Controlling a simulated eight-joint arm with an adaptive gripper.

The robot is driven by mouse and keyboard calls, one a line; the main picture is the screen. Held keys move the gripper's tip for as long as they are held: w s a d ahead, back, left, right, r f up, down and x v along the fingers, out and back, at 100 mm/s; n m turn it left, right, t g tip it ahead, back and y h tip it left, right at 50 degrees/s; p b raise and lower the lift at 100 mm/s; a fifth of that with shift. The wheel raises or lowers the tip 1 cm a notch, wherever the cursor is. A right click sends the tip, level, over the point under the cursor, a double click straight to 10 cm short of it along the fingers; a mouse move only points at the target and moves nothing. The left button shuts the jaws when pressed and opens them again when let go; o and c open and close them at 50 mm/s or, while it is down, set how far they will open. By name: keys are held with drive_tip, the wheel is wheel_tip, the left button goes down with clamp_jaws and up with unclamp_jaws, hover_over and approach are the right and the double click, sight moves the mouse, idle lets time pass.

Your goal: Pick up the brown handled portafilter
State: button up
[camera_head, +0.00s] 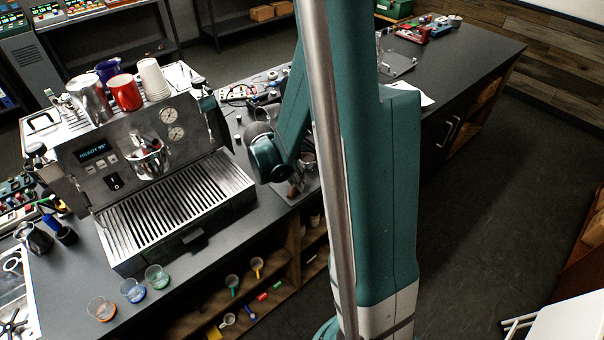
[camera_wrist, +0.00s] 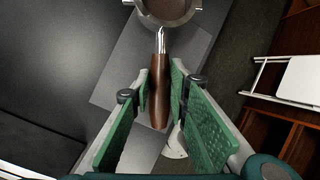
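The portafilter shows in the wrist view with a brown handle (camera_wrist: 160,92) pointing toward me and a round metal basket (camera_wrist: 168,10) at the top edge, partly cut off. My gripper (camera_wrist: 159,82) is open, its two green pads on either side of the handle with narrow gaps visible. Whether the pads touch the handle lower down is unclear. In the head view the portafilter's brown handle (camera_head: 295,188) is small beside my wrist, near the counter's front edge. My arm hides much of that spot.
The espresso machine (camera_head: 160,165) stands left of my wrist, with cups on top. Several small glass cups (camera_head: 133,290) sit on the counter in front of it. Open shelves (camera_head: 285,270) lie below. A white stool (camera_wrist: 300,80) stands on the floor at right.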

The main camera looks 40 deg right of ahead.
clamp_jaws()
drive_tip(key=shift+r, duration=0.15)
wheel_tip(320, 180, up, 10)
drive_tip(key=shift+p, duration=0.3)
idle(0.5)
idle(0.4)
drive_tip(key=shift+o, duration=2)
unclamp_jaws()
clamp_jaws()
